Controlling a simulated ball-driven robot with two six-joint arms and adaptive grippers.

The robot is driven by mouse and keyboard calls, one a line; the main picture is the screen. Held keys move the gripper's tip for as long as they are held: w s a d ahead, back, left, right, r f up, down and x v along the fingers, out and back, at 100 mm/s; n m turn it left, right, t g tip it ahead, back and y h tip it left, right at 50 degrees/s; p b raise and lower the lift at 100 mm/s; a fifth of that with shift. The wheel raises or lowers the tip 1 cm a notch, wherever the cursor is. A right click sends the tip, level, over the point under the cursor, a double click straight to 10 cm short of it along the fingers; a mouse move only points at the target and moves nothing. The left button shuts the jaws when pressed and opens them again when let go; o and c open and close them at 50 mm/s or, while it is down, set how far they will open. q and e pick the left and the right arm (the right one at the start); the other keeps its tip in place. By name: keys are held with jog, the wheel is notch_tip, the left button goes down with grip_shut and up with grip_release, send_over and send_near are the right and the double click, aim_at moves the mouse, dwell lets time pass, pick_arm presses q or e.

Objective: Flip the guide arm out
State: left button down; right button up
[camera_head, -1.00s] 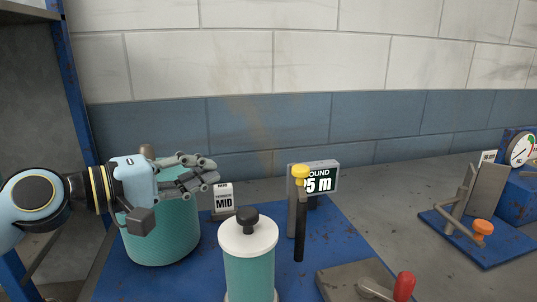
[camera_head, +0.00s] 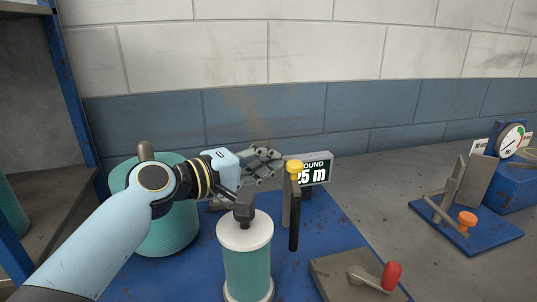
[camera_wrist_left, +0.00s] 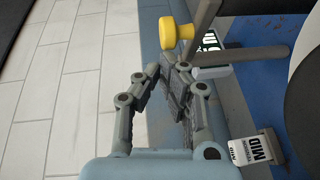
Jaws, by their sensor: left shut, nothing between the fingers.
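The guide arm (camera_head: 294,218) looks like a dark bar hanging down beside a grey post, with a yellow knob (camera_head: 294,166) at its top. In the left wrist view the yellow knob (camera_wrist_left: 176,33) is just beyond the fingertips, close to a dark bar. My left gripper (camera_head: 277,160) is shut and empty, just left of the knob in the head view. It also shows in the left wrist view (camera_wrist_left: 168,72). I cannot tell whether it touches the knob. My right gripper is not in view.
A display (camera_head: 316,172) stands behind the post. A large teal spool (camera_head: 160,235) is left, partly behind my arm; a smaller teal spool (camera_head: 247,272) with a white top is in front. A red-handled crank (camera_head: 391,275) is front right. A lever stand (camera_head: 462,222) is farther right.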

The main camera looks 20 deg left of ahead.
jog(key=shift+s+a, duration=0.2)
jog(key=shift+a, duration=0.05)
pick_arm(q)
jog(key=shift+d, duration=0.1)
jog(key=shift+s+d, duration=0.1)
jog(key=shift+d, duration=0.9)
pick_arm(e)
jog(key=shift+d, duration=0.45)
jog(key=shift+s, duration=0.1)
